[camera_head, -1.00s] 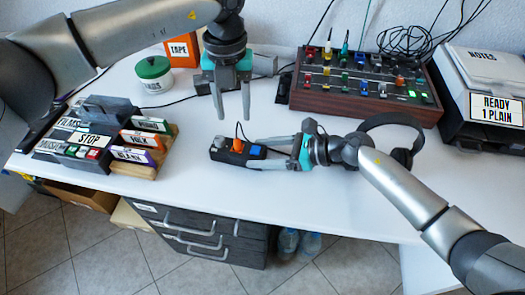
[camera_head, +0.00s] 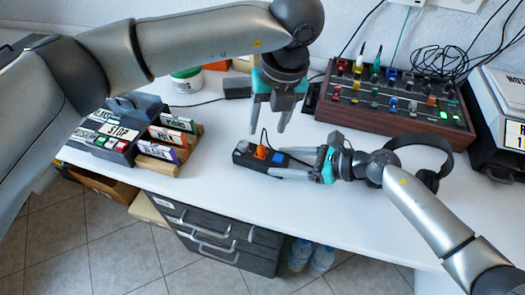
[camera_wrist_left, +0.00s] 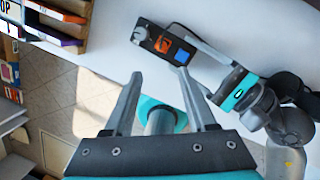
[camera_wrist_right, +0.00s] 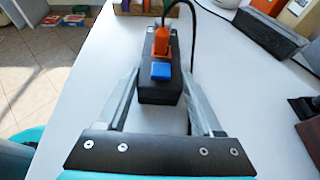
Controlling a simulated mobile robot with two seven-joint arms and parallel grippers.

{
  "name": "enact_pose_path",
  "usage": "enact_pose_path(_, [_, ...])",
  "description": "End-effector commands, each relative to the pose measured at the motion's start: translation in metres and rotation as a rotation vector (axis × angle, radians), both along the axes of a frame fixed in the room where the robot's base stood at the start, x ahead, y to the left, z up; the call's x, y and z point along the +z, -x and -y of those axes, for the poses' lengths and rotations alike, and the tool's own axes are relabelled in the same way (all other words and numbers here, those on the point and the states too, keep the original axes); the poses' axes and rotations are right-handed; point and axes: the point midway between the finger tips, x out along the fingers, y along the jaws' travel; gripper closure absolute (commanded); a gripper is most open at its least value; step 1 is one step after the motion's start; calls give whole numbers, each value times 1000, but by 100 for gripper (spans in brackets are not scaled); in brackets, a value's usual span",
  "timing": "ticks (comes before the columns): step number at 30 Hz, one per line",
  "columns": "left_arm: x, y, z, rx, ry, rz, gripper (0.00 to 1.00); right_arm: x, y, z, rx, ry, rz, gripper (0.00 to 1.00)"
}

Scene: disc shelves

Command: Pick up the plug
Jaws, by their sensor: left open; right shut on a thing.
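An orange plug (camera_head: 261,152) with a dark cord stands in a black power strip (camera_head: 242,157) on the white table. The plug also shows in the left wrist view (camera_wrist_left: 162,43) and right wrist view (camera_wrist_right: 161,40). A blue part (camera_wrist_right: 161,71) sits beside it on the strip. My right gripper (camera_head: 280,163) is shut on the blue-part end of the strip, one finger along each side in the right wrist view. My left gripper (camera_head: 268,130) is open and empty, pointing down above and behind the plug, apart from it.
A rack of labelled cases (camera_head: 168,150) stands left of the strip. A mixer panel (camera_head: 395,105) with coloured knobs is at the back right, headphones (camera_head: 430,178) right of my right gripper. A dark block (camera_head: 237,88) lies behind. The table in front of the strip is clear.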

Motion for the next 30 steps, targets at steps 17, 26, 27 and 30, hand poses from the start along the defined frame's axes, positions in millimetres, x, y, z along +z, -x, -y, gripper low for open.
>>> enact_pose_path(17, [12, 23, 13, 354, 24, 254, 43, 0, 0, 0, 1, 1, -1, 100])
enact_pose_path(26, [-33, 6, 3, 359, 23, 256, 43, 0, 0, 0, 1, 1, -1, 100])
enact_pose_path(27, [-38, 4, 2, 358, 23, 256, 43, 0, 0, 0, 1, 1, -1, 100])
enact_pose_path(30, [-45, 2, 0, 356, 25, 255, 43, 0, 0, 0, 1, 1, -1, 100])
